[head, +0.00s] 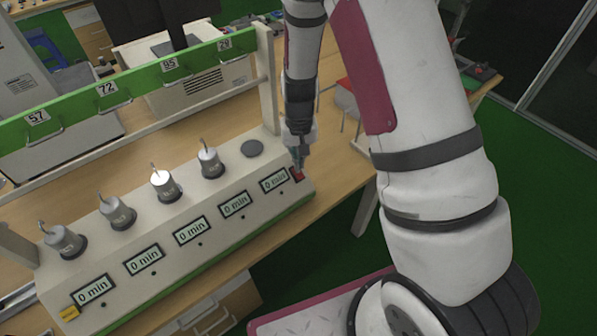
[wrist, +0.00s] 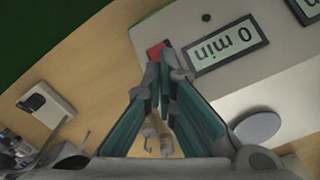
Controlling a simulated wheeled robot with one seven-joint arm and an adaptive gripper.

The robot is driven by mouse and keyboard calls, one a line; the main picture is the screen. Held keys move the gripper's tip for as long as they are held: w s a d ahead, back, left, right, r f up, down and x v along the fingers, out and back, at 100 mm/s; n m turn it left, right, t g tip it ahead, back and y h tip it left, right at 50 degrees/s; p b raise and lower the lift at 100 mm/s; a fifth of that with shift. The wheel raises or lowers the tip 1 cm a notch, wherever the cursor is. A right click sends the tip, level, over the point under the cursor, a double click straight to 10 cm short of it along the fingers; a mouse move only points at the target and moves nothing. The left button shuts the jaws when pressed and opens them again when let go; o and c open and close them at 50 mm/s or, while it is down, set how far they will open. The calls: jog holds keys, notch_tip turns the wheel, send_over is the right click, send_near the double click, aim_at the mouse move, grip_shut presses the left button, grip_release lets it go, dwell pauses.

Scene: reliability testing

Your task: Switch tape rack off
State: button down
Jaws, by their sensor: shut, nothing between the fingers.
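The tape rack (head: 215,237) is a long cream unit on the wooden table, with several displays reading "0 min" along its sloped front. A red switch (head: 297,174) sits at its right end, beside the last display. In the wrist view the red switch (wrist: 156,51) shows just beyond my fingertips, partly hidden by them. My gripper (head: 298,160) is shut and empty, pointing down at the switch. In the wrist view the fingertips of my gripper (wrist: 163,62) are close together at the switch. I cannot tell whether they touch it, or which way the switch is set.
Several metal weights with hooks (head: 165,187) stand on the rack's top, and the rightmost round pad (head: 252,148) is bare. A green rail (head: 135,82) with numbered hooks runs above. A light box (wrist: 46,103) lies on the table.

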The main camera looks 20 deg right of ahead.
jog(key=shift+f+b, duration=0.35)
jog(key=shift+f, duration=0.7)
dwell(0.5)
notch_tip(320, 180, up, 7)
jog(key=p, duration=0.2)
dwell(0.8)
jog(key=shift+r, duration=0.15)
notch_tip(320, 180, up, 10)
jog(key=t, duration=0.1)
send_over(299, 174)
jog(key=s, duration=0.2)
jog(key=s+a+r+n+t, duration=0.15)
jog(key=s+r, duration=0.45)
jog(key=r, duration=0.6)
jog(key=s+r+t, duration=0.1)
jog(key=s+r, duration=0.4)
jog(key=s, duration=0.3)
jog(key=s+d+r+t, duration=0.1)
jog(key=s+r, duration=0.3)
jog(key=s, duration=0.4)
jog(key=shift+s+d+r+n+t, duration=0.25)
jog(key=shift+r+n+t, duration=0.1)
jog(key=shift+n+t, duration=0.15)
